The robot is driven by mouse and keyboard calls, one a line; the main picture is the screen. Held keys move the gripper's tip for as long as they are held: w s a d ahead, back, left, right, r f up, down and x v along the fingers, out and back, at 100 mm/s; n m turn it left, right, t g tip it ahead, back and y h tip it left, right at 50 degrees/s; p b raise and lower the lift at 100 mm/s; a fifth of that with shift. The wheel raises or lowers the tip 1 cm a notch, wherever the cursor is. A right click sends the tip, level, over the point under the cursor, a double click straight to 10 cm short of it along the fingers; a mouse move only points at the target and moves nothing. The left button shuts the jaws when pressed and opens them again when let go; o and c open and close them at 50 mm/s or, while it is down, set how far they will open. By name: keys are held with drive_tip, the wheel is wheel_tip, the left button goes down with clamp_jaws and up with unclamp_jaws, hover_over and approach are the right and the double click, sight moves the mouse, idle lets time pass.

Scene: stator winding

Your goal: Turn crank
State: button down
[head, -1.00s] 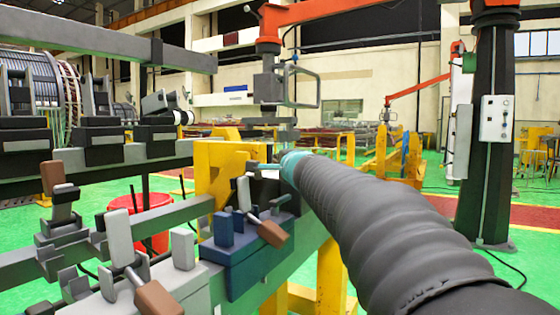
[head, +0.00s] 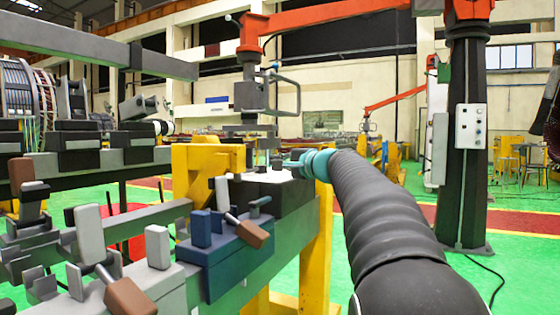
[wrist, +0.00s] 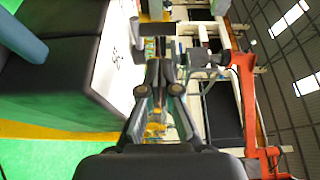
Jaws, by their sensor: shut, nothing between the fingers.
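A crank with a brown handle (head: 248,232) sits on the blue clamp block (head: 226,262) at the centre of the bench. A second, nearer brown-handled crank (head: 128,296) sits on the grey rail at lower left. My gripper (wrist: 158,76) is shut and empty in the wrist view, to the right of a dark box with a pale top. In the head view, the end of my arm is over that dark box (head: 285,190), behind and right of the blue block. The fingers are too small to make out there. My gripper appears apart from both cranks.
A yellow frame (head: 208,165) stands behind the blue block. An orange jib arm (head: 325,17) hangs a grey tool (head: 250,98) above the bench. A dark column (head: 466,140) stands at right.

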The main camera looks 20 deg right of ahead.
sight(249, 158)
drive_tip(key=p+x, duration=0.2)
drive_tip(key=x, duration=0.8)
drive_tip(key=shift+w, duration=0.25)
drive_tip(key=shift+w+a+f, duration=0.1)
drive_tip(key=shift+w+a, duration=0.15)
drive_tip(key=shift+a, duration=0.2)
drive_tip(key=shift+w+a, duration=0.3)
drive_tip(key=shift+a, duration=0.15)
drive_tip(key=shift+w+a, duration=0.7)
drive_tip(key=shift+w, duration=0.15)
drive_tip(key=shift+d, duration=0.1)
